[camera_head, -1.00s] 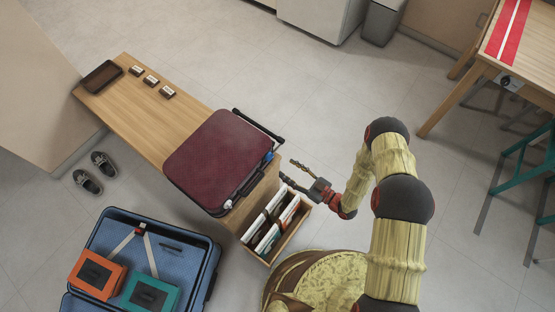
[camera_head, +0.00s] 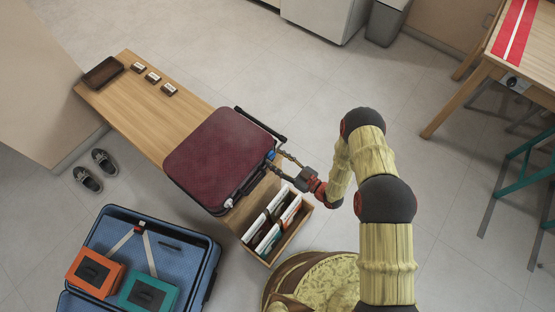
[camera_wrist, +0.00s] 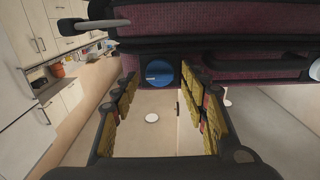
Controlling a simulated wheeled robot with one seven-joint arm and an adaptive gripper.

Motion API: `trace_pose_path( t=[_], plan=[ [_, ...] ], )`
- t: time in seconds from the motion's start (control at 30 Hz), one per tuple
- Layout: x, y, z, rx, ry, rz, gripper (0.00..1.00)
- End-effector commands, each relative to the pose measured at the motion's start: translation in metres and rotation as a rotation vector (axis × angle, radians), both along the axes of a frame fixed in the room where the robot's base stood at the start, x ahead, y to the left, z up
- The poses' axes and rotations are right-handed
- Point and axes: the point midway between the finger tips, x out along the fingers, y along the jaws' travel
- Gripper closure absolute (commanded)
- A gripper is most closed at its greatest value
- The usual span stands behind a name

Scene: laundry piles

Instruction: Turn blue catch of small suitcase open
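The small suitcase (camera_head: 218,155) is dark red and lies closed on the wooden bench. Its blue catch (camera_head: 271,155) shows as a small spot on its right side. In the wrist view the blue catch (camera_wrist: 160,72) is a round disc on the suitcase's dark edge. My gripper (camera_head: 276,160) is at the suitcase's right side, close to the catch. In the wrist view my gripper (camera_wrist: 159,84) is open, with one finger on each side of the disc. I cannot tell whether the fingers touch it.
A wooden box of upright files (camera_head: 292,244) stands just below my gripper. The bench (camera_head: 135,108) holds a brown tray (camera_head: 102,73) and several small labelled blocks. An open blue suitcase (camera_head: 196,273) lies at lower left. Grey shoes (camera_head: 95,171) are on the floor.

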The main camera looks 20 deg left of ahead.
Motion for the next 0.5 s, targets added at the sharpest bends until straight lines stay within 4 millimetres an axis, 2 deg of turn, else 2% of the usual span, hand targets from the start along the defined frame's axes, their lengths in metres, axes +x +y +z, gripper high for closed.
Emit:
trace_pose_path(
  t=[0.5],
  plan=[
    [-0.0002,-0.0001,-0.0001,0.000,0.000,0.000,0.87]
  ],
)
